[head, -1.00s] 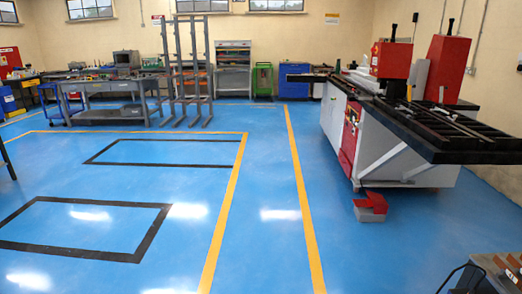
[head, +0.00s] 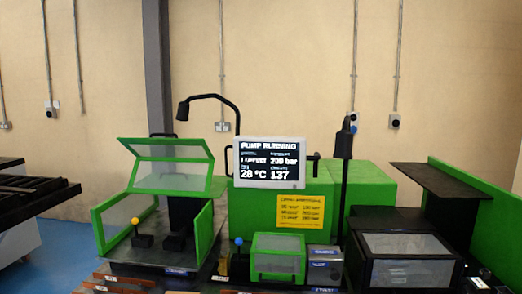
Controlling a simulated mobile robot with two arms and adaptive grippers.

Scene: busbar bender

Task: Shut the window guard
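The busbar bender with green housing (head: 262,207) stands ahead. At its left, a green-framed clear guard flap (head: 168,178) is raised and tilted over a black tool post. Below it, a green-framed side panel (head: 121,212) stands swung outward at the left, and another green panel (head: 203,235) stands at the right of that station. A smaller green-framed clear guard (head: 277,257) sits low in the middle and looks closed. A black-framed clear window (head: 407,244) lies over the right station and looks down. I cannot tell which one the task names. Neither gripper shows.
A screen (head: 269,162) reads "PUMP RUNNING". A black lamp on a curved arm (head: 215,97) and a black upright post (head: 345,180) rise from the machine. Copper-coloured bars (head: 120,280) lie at the lower left.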

